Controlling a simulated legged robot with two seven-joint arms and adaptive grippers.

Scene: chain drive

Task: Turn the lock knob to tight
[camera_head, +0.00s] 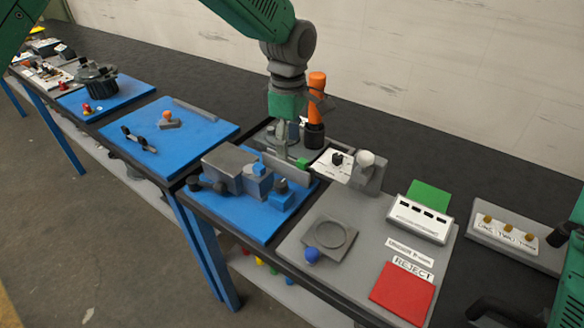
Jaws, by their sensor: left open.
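A black knob (337,158) sits on a small white plate with dark markings, too small to read; I take it to be the lock knob. A white ball-topped part (366,158) stands just right of it. My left gripper (290,158) points down from above, open, just left of the white plate and apart from the knob. A green block (302,164) shows at its fingers; I cannot tell if they touch it. Dark parts of my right gripper (525,275) show at the lower right edge, cut off by the frame.
An orange-handled tool (317,84) stands upright in a black holder close behind my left gripper. Grey blocks (229,166) sit on a blue board to the left. A grey board (292,245) with a blue ball, green pad and red REJECT pad (402,292) lies in front.

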